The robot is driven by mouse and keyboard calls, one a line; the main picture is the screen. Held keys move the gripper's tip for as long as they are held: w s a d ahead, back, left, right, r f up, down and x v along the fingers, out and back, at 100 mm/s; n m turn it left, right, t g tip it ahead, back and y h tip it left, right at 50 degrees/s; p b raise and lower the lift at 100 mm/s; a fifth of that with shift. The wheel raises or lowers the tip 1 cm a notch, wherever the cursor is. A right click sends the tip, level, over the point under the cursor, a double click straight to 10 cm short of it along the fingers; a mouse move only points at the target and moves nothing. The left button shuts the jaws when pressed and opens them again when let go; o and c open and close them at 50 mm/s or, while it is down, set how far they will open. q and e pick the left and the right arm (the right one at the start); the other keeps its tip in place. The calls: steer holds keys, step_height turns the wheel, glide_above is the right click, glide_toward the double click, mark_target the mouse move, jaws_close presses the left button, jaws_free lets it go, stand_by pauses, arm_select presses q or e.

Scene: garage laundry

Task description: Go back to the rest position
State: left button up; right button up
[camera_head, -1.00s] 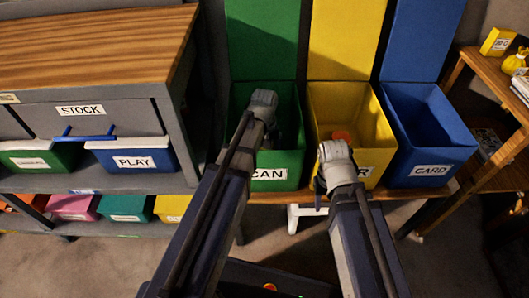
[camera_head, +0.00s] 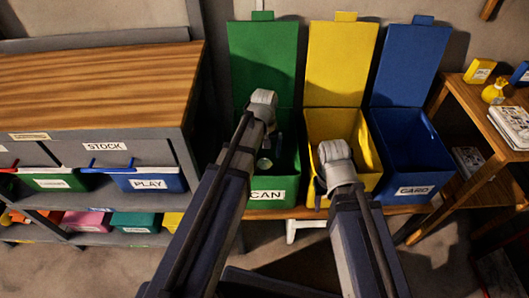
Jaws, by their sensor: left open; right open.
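My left arm comes in at lower left, and its gripper (camera_head: 262,99) is in front of the open green bin (camera_head: 272,190). My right gripper (camera_head: 334,152) is in front of the open yellow bin (camera_head: 362,165). Both arms point forward, with pale rounded wrists at their ends. The fingers are mostly hidden behind the wrists, and I see nothing held. The green bin is labelled CAN and has a small pale round item (camera_head: 264,163) inside. The yellow bin's label is mostly covered by my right arm.
An open blue bin (camera_head: 413,165) labelled CARD stands at right. All three lids are raised. A wooden-topped cabinet (camera_head: 95,90) with labelled boxes is at left. A wooden shelf (camera_head: 462,95) with a yellow box, a yellow bottle and magazines is at right. Some bare floor shows below.

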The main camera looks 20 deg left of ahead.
arm_select(q)
steer(key=shift+r, duration=0.25)
arm_select(e)
steer(key=shift+r, duration=0.25)
